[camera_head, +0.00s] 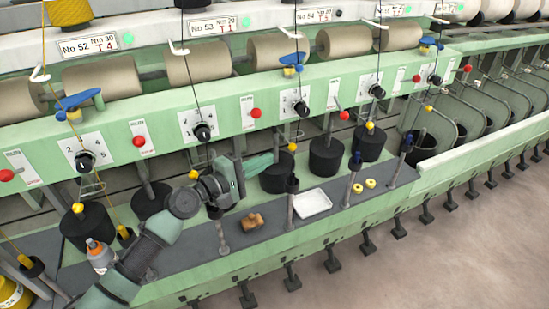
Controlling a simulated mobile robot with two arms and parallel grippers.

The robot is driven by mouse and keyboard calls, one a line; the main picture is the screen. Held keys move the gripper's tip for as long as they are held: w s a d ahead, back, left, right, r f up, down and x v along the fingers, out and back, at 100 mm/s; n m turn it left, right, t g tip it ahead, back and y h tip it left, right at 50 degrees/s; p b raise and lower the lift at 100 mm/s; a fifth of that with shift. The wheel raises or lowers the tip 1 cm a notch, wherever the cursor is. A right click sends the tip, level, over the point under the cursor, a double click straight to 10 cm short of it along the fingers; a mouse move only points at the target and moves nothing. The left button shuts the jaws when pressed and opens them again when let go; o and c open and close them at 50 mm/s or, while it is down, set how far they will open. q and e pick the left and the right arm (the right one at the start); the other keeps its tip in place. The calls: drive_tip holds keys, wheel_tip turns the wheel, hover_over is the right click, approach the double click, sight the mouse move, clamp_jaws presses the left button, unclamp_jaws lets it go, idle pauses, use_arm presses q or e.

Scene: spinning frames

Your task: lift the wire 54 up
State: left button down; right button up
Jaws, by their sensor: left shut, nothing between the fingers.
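Another thin dark wire (436,40) hangs to the label's right. I cannot tell which of these is wire 54. My left gripper (270,159) is shut and empty, in front of the machine beside a black spool cup (278,174). It is well left of and below both wires. My right gripper is not in view.
Green rails with red knobs (255,113) cross above. Open floor (440,260) lies at the lower right.

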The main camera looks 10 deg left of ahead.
use_arm(q)
drive_tip(key=v, duration=0.3)
idle(0.5)
